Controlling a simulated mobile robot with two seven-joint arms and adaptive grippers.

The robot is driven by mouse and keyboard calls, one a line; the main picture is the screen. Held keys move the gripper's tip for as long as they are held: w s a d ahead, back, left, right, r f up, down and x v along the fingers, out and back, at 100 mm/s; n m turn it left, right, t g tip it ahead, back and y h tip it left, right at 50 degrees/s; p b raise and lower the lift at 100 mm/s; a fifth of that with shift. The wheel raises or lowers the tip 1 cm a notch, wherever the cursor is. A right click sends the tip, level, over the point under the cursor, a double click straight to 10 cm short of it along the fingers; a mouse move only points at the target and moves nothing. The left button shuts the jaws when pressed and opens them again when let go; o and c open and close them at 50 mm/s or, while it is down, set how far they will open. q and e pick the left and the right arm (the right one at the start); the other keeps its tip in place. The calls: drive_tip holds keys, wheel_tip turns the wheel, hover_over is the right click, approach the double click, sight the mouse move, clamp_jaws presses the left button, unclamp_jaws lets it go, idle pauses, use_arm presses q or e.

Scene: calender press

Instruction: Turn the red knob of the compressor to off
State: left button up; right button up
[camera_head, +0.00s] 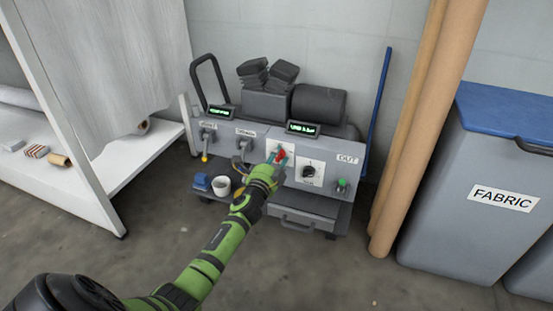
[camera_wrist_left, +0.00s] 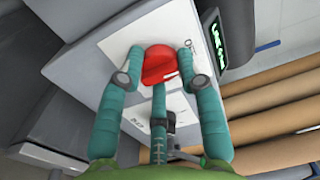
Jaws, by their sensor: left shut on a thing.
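The compressor (camera_head: 322,175) is a grey machine against the wall, with small green-lit displays on top. Its red knob (camera_head: 281,156) sits on a white plate in the middle of the front panel. In the left wrist view the red knob (camera_wrist_left: 159,65) lies between the teal fingers of my left gripper (camera_wrist_left: 160,72). My left gripper (camera_head: 276,160) reaches the panel from the front and is shut on the knob, partly covering it. My right gripper is not in view.
A black dial (camera_head: 310,171) is right of the red knob, and a green fitting (camera_head: 342,185) is under the OUT label. A white cup (camera_head: 221,185) and a blue item (camera_head: 201,181) stand on the lower shelf. Brown rolls (camera_head: 424,130) and a fabric bin (camera_head: 470,200) stand at right.

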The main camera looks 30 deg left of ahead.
use_arm(q)
drive_tip(key=shift+d, duration=0.15)
drive_tip(key=o, duration=1.1)
drive_tip(key=shift+o, duration=0.2)
wheel_tip(320, 180, up, 10)
